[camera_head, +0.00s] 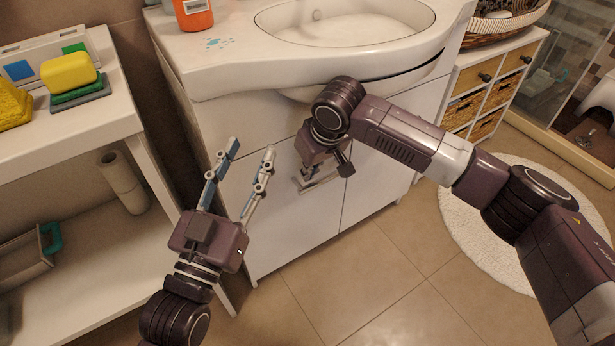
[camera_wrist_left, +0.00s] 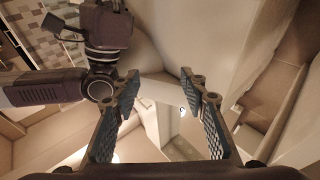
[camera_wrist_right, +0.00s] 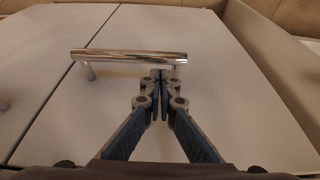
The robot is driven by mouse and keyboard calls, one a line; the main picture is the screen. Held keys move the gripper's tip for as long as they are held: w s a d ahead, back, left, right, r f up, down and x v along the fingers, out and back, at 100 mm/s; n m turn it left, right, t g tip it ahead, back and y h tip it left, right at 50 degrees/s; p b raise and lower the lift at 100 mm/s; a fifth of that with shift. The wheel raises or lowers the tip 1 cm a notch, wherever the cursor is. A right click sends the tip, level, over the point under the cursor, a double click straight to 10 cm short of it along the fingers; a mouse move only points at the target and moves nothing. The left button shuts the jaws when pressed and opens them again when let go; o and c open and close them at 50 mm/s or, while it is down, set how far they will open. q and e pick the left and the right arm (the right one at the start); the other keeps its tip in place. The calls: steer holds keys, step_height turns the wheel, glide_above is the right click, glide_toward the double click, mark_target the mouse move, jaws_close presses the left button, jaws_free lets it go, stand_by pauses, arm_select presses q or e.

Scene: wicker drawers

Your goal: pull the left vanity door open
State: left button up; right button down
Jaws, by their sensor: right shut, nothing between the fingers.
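The white left vanity door (camera_head: 280,235) appears closed below the sink. Its metal bar handle (camera_head: 322,184) is partly hidden by my right gripper in the head view and shows fully in the right wrist view (camera_wrist_right: 128,55). My right gripper (camera_head: 308,175) is shut and empty in front of the door. In the right wrist view its fingertips (camera_wrist_right: 165,74) are close to one end of the bar; I cannot tell whether they touch. My left gripper (camera_head: 252,147) is open and empty, near the door's left side; its spread fingers show in the left wrist view (camera_wrist_left: 160,74).
A white shelf unit (camera_head: 100,130) with sponges stands at the left. The sink counter (camera_head: 225,62) overhangs the doors, with an orange bottle (camera_head: 194,14) on it. A wicker drawer unit (camera_head: 492,85) and a round white rug (camera_head: 470,225) are at the right. Tiled floor in front is clear.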

arm_select(q)
steer(key=shift+s+d+r+t+h, duration=0.15)
steer(key=shift+r+t, duration=0.1)
steer(key=shift+r, duration=0.3)
steer(key=shift+s+a+r+t+h, duration=0.1)
steer(key=shift+s+r+t, duration=0.15)
steer(key=shift+r, duration=0.3)
steer(key=shift+s+d+r+t+h, duration=0.15)
steer(key=shift+r+t, duration=0.15)
steer(key=shift+r, duration=0.25)
steer(key=shift+w+f, duration=0.1)
